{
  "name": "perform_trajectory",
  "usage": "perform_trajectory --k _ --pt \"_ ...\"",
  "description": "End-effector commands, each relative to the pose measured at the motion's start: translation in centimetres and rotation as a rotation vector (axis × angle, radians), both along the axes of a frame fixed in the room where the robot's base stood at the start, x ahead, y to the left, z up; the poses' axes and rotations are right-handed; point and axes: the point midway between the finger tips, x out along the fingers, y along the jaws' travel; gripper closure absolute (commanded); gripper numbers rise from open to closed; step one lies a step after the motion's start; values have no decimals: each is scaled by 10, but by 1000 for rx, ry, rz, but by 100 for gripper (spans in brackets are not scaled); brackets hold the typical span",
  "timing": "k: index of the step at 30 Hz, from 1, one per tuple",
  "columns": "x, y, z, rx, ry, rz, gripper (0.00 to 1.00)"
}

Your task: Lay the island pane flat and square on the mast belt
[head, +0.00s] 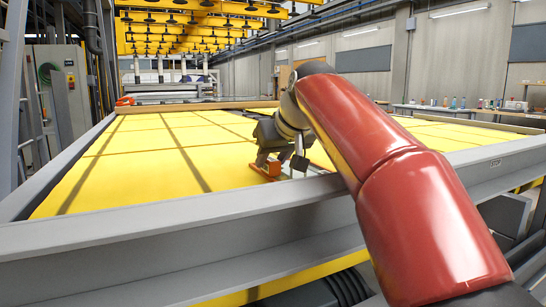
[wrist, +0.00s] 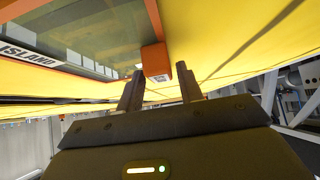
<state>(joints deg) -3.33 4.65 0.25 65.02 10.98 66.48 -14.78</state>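The island pane (wrist: 95,28) shows in the wrist view as a glassy sheet with an orange border and a white label reading ISLAND (wrist: 28,56). An orange block (wrist: 156,60) sits at its near corner. My gripper (wrist: 160,80) is open, with its two dark fingers apart and the block in line with the gap between the tips; I cannot tell whether they touch it. In the head view my gripper (head: 280,163) is low over the yellow surface (head: 140,165), beside an orange part (head: 268,168). My arm hides most of the pane there. No label identifies the mast belt.
A grey rail (head: 180,226) runs along the near side of the yellow surface. Yellow overhead beams with suction cups (head: 200,22) hang at the back. A green-grey cabinet (head: 62,85) stands at left. Bottles line a bench (head: 470,105) at right. The left yellow area is clear.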

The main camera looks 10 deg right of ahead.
Motion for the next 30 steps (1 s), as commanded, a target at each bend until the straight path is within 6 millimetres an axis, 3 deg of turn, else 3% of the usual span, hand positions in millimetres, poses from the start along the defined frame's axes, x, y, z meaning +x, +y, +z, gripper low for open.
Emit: perform_trajectory --k 3,12,24,30 --pt "0 0 0 0 1 0 49" --pt "-2 -1 1 0 3 0 49" --pt "-42 -14 45 1 0 -1 49" --pt "-52 -17 55 0 1 -1 49"
